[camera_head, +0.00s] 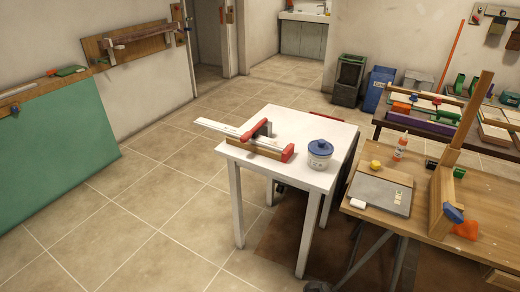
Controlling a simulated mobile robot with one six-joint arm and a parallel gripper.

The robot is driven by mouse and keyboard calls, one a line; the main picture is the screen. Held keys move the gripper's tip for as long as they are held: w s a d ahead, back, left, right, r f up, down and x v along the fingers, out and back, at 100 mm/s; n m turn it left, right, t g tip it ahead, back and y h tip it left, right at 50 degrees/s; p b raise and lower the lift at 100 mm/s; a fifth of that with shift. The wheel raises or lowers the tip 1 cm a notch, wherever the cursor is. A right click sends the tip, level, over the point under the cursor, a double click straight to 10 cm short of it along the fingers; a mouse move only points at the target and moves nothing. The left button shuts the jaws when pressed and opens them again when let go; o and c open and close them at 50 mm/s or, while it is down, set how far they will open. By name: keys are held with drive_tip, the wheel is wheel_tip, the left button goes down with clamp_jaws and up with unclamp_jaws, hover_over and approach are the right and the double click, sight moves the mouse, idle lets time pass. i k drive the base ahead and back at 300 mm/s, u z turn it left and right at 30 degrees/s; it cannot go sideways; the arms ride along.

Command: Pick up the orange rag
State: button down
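An orange, crumpled-looking thing, which looks like the orange rag (467,230), lies on the wooden workbench (420,228) at the right of the view. It is just right of a blue object (453,213) at the foot of an upright wooden piece (440,200). It is small in the picture, so its folds are hard to make out. My gripper is not in view.
On the workbench are a grey board (380,194), a yellow object (375,165) and an orange-capped bottle (400,148). A white table (330,178) with a clamp (265,143) and blue-lidded jar (320,153) stands left of it. The tiled floor (150,215) at left is clear.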

sight(469, 230)
drive_tip(key=z, duration=0.15)
drive_tip(key=i, duration=0.9)
drive_tip(key=u, duration=0.65)
drive_tip(key=k, duration=0.15)
drive_tip(key=z, duration=2.35)
